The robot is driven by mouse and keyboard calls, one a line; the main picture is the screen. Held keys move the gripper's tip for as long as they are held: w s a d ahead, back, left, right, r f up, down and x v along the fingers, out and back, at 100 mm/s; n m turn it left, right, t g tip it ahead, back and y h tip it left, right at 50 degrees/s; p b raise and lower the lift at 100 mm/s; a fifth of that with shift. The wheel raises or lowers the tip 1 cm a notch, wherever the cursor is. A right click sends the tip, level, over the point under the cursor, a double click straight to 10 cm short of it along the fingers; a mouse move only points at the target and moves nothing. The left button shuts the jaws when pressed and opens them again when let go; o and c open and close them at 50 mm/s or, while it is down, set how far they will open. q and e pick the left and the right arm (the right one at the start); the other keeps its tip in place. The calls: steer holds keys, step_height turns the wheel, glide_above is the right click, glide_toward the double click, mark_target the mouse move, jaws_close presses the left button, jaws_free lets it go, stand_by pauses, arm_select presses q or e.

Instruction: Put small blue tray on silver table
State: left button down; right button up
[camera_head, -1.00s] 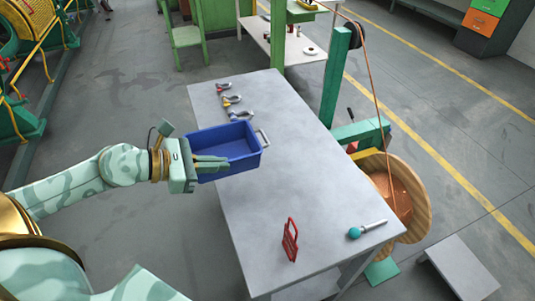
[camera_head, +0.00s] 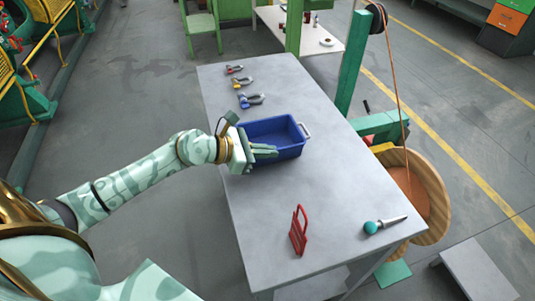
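The small blue tray (camera_head: 286,148) is upright over the left half of the silver table (camera_head: 310,100), with its open side up and a light handle at its right end. I cannot tell for sure whether its base touches the tabletop. My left gripper (camera_head: 264,151) is at the tray's near left end, its fingers along that end, and appears shut on it. The gripper hides the tray's left end and any handle there. My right gripper is not in view.
Several shackles (camera_head: 243,82) lie at the table's far left. A red rack-like item (camera_head: 298,231) and a teal-handled tool (camera_head: 384,225) are near the front. A wooden reel (camera_head: 428,200) stands beyond the right edge. The tabletop between is clear.

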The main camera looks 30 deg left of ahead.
arm_select(q)
steer(key=shift+f, duration=0.1)
steer(key=shift+f, duration=0.15)
steer(key=c, duration=1.7)
jaws_free()
steer(key=shift+r, duration=0.2)
steer(key=p+v, duration=0.2)
steer(key=v, duration=1)
steer(key=shift+s+a+f, duration=0.1)
